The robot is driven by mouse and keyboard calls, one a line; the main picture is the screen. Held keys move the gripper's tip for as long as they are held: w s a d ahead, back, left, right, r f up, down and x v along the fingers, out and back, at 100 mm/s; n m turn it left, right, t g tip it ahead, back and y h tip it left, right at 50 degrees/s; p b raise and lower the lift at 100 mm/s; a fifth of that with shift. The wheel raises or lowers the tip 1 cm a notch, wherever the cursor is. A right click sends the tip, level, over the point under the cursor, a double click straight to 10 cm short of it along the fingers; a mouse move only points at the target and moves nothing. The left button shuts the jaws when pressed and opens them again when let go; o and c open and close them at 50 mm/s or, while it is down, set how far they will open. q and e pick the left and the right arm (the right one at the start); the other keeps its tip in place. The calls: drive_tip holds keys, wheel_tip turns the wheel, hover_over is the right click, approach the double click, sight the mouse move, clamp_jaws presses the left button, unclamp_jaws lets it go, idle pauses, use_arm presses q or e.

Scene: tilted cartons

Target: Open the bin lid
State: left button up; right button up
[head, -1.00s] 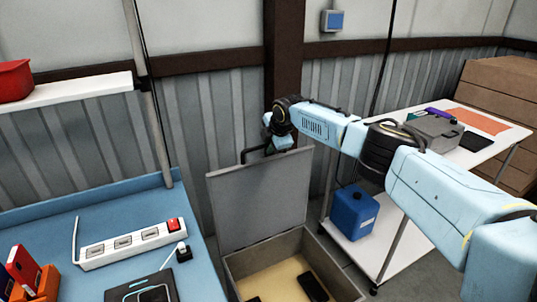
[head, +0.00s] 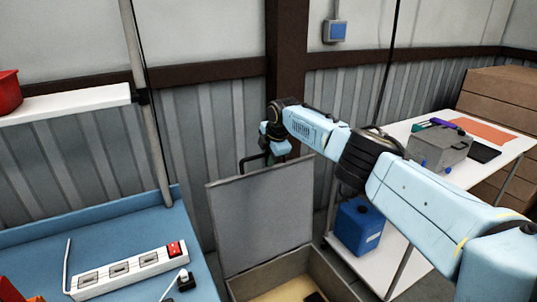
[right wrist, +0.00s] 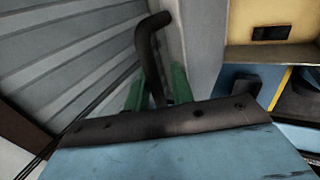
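The bin (head: 343,283) is a grey box on the floor. Its grey lid (head: 262,215) stands raised, roughly upright at the back, so the bin's inside shows. A dark bar handle (right wrist: 150,60) is on the lid; it also shows at the lid's top edge in the head view (head: 243,163). My right gripper (right wrist: 158,93) has its green fingers on either side of the handle, with no clear gap, and looks shut on it. In the head view the right gripper (head: 272,151) is at the lid's top edge, its fingertips partly hidden. My left gripper is not in view.
A blue table (head: 120,228) with a white power strip (head: 128,268) stands to the left. A white cart (head: 505,150) at right bears a grey case (head: 440,147), with a blue canister (head: 358,226) below. A corrugated wall and brown post are behind the lid.

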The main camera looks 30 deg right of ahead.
drive_tip(key=shift+o, duration=0.3)
drive_tip(key=shift+w+r, duration=0.1)
drive_tip(key=shift+r, duration=0.15)
drive_tip(key=shift+p+v, duration=0.3)
drive_tip(key=shift+v, duration=0.45)
drive_tip(key=v, duration=1.1)
drive_tip(key=shift+s+r, duration=0.25)
drive_tip(key=shift+r, duration=0.05)
